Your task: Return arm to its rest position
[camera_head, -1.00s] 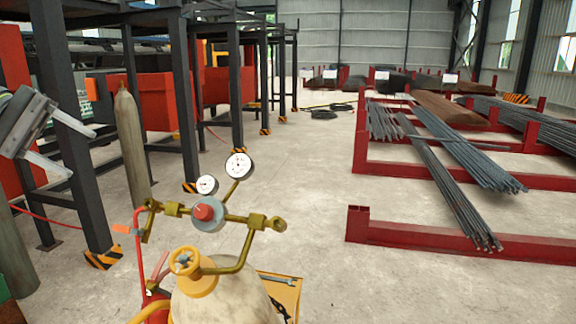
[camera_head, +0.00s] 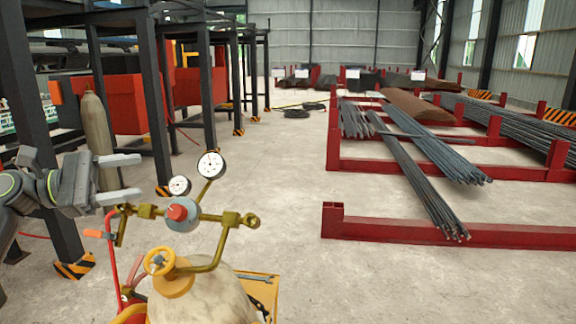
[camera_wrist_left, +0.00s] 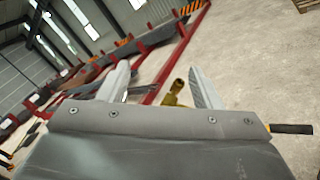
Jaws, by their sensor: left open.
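My left gripper (camera_head: 128,178) comes in from the left in the head view. Its two grey fingers are apart, with nothing between them, and point right toward the gas cylinder's gauges. In the left wrist view the open fingers (camera_wrist_left: 155,88) show, with a brass fitting (camera_wrist_left: 172,92) beyond the gap. The pale gas cylinder (camera_head: 205,298) stands at the bottom centre, with a yellow valve knob (camera_head: 159,262), a regulator with a red cap (camera_head: 178,212) and two round gauges (camera_head: 211,165). My right gripper is not in view.
A tall grey-green cylinder (camera_head: 97,125) stands behind my left gripper, near dark steel posts (camera_head: 155,100). A yellow cart edge with a wrench (camera_head: 257,278) is beside the cylinder. Red racks with rebar bundles (camera_head: 420,180) fill the right. The concrete floor between is clear.

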